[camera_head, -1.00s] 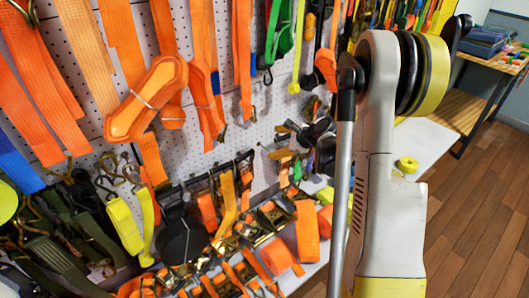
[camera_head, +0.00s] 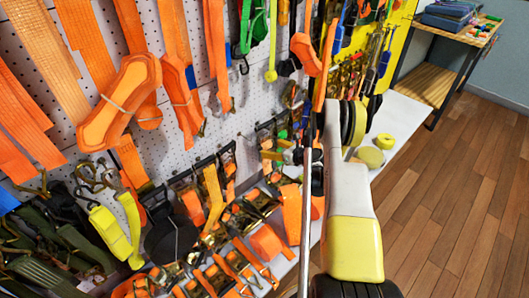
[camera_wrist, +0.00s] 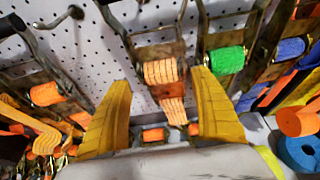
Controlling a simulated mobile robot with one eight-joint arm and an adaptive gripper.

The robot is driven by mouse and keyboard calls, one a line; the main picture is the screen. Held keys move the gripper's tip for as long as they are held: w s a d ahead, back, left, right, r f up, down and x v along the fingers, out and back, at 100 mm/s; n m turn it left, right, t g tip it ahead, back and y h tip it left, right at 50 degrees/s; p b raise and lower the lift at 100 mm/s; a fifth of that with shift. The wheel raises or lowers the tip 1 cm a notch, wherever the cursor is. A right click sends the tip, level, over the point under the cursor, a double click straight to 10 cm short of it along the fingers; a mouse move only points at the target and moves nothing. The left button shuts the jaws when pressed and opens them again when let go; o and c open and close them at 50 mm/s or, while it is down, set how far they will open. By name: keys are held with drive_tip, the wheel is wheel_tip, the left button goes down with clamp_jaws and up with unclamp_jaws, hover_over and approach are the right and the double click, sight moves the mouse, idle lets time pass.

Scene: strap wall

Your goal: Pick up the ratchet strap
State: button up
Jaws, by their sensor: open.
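Several ratchet straps hang on the white pegboard, and the pictures do not show which one the task means. In the wrist view an orange ratchet strap (camera_wrist: 161,72) with a metal buckle lies between and beyond my fingertips. A green ratchet strap (camera_wrist: 227,60) hangs just right of it, beyond the right finger. My gripper (camera_wrist: 160,78) shows two yellow fingers spread wide, with nothing held between them. Contact with any strap cannot be made out. In the head view my arm largely hides the gripper.
The pegboard (camera_head: 258,104) carries many straps and hooks. Orange ratchet straps (camera_head: 245,222) crowd the lower shelf. A yellow roll (camera_head: 385,141) sits on the white ledge. A workbench (camera_head: 432,80) stands at the back right. The wooden floor at right is clear.

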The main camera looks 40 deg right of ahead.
sight(268, 147)
drive_tip(key=b+x, duration=0.1)
drive_tip(key=x, duration=0.1)
drive_tip(key=b+x, duration=0.2)
drive_tip(key=x, duration=0.1)
drive_tip(key=shift+s+f, duration=0.1)
drive_tip(key=shift+f, duration=0.3)
drive_tip(key=shift+w, duration=0.3)
drive_tip(key=shift+r, duration=0.1)
drive_tip(key=c, duration=1.1)
